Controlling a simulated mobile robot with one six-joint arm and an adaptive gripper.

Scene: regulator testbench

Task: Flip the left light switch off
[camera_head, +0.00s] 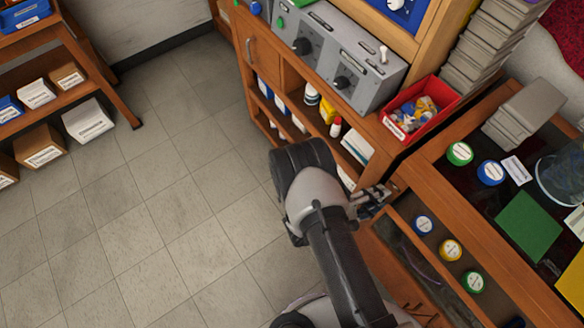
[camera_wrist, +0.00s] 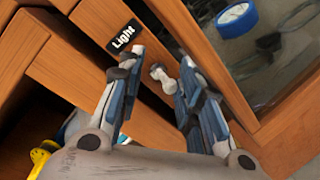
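A black label reading "Light" (camera_wrist: 123,36) is on the wooden bench front in the wrist view. Just below and right of it, a small pale light switch lever (camera_wrist: 160,77) stands out from the wood. My gripper (camera_wrist: 162,66) is open, with one finger on each side of the lever. The lever is nearer the right finger; I cannot tell if they touch. In the head view my gripper (camera_head: 374,198) is at the bench edge, partly behind my arm, and the switch is hidden there. I see only one switch by the label.
A drawer-like recess with coloured round tins (camera_head: 450,249) lies right of my arm. Further right is a dark bench top (camera_head: 470,205) with a green card (camera_head: 527,226). A red bin (camera_head: 425,107) and grey control boxes (camera_head: 350,60) stand behind. The tiled floor at left is clear.

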